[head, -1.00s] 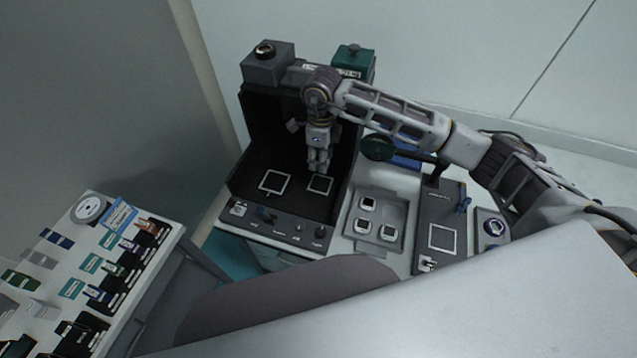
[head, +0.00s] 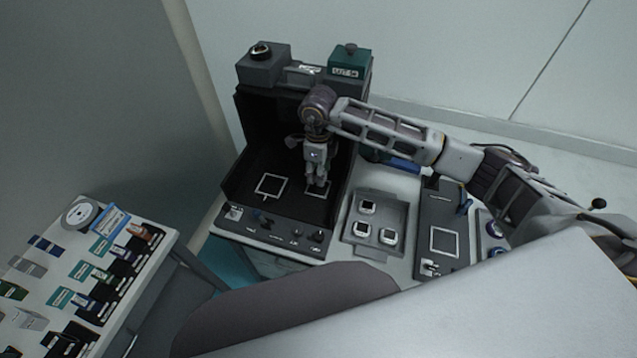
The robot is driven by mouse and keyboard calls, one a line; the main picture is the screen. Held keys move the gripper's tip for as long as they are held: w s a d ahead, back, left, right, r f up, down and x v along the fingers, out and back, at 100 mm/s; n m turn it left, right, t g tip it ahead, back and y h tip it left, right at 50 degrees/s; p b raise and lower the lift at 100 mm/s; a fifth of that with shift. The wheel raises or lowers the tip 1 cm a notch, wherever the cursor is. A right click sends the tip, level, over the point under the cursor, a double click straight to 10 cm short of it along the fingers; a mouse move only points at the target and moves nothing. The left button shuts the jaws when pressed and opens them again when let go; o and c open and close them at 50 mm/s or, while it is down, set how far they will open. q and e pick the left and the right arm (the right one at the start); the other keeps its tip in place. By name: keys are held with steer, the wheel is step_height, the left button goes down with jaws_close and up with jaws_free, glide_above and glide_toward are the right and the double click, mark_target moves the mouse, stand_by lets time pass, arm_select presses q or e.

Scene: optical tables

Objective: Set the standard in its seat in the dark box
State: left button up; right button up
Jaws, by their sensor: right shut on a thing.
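The dark box (head: 247,172) stands open at the front, with two white square outlines on its floor. The left seat outline (head: 270,186) is bare. My right gripper (head: 315,186) points down inside the box, low over the right seat outline (head: 327,192), and partly covers it. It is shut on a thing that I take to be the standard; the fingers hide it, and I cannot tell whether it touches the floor. My left gripper is not in view.
A grey tray (head: 374,248) with white square pieces lies right of the box. A dark panel (head: 443,268) with a white square outline is further right. The control strip (head: 270,231) runs along the box's front. A side table (head: 150,262) with small boxes is at left.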

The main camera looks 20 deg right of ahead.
mark_target(318, 187)
steer(key=shift+f, duration=0.4)
step_height(318, 187, down, 3)
steer(key=shift+r+b, duration=0.15)
steer(key=shift+b, duration=0.75)
steer(key=shift+f+b, duration=0.3)
steer(key=shift+f, duration=0.55)
steer(key=o, duration=0.6)
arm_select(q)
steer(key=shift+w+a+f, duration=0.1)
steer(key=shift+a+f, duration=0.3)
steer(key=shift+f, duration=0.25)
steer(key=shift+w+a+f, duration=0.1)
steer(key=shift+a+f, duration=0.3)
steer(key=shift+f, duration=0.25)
arm_select(e)
steer(key=o, duration=0.5)
steer(key=shift+c, duration=0.2)
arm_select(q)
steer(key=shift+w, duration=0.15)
